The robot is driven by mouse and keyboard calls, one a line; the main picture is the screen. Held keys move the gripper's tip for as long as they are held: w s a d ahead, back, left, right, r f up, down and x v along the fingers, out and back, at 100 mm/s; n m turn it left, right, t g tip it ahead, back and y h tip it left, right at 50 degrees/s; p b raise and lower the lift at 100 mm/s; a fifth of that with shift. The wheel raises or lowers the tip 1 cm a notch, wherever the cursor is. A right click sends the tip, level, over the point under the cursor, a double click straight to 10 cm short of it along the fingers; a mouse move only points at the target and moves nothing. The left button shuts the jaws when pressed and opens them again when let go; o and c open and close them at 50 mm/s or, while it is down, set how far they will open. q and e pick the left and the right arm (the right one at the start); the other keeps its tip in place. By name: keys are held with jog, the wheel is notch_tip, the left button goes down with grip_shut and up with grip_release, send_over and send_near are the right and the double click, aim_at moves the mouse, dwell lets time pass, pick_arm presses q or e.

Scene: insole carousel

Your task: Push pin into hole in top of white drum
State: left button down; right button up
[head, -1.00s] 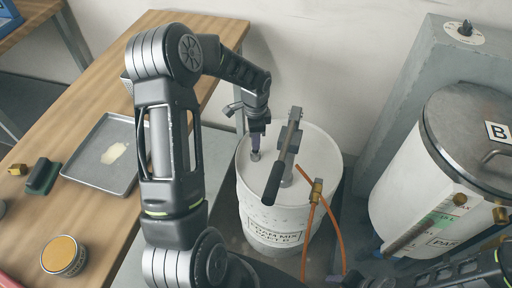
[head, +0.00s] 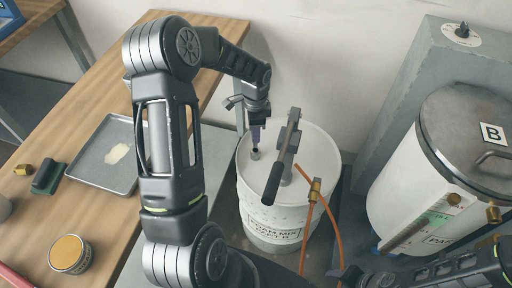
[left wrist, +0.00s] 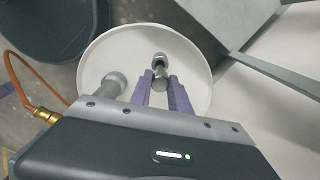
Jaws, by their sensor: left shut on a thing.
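The white drum (head: 252,205) stands on the floor right of the table; its round top also shows in the left wrist view (left wrist: 100,58). A short grey collar (head: 255,154) rises from the drum top, with a dark opening; the left wrist view shows it too (left wrist: 159,60). My left gripper (head: 256,140) points down just above the collar. It is shut on the pin (left wrist: 161,82), a small grey metal piece between the purple fingers. I cannot tell whether the pin's lower end is inside the hole.
An orange hose (head: 309,220) with a brass fitting hangs at the drum's right. A larger lidded tank (head: 410,190) is at right. The wooden table (head: 110,60) holds a tray (head: 95,165).

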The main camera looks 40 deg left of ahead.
dwell(0.4)
pick_arm(q)
jog(key=shift+r+p, duration=2.45)
jog(key=shift+r, duration=1.1)
jog(key=shift+f, duration=0.15)
jog(key=n+b, duration=0.1)
jog(key=b, duration=0.5)
send_over(255, 146)
jog(key=shift+w+a+f, duration=0.1)
jog(key=shift+w+f, duration=0.1)
jog(key=shift+f, duration=1.75)
jog(key=shift+w+a+f, duration=0.1)
jog(key=shift+w+f, duration=0.05)
jog(key=shift+f, duration=1.8)
jog(key=shift+f+b, duration=1.95)
jog(key=shift+f, duration=0.5)
jog(key=c, duration=1.1)
grip_release()
jog(key=shift+c, duration=0.2)
jog(key=shift+r, duration=0.15)
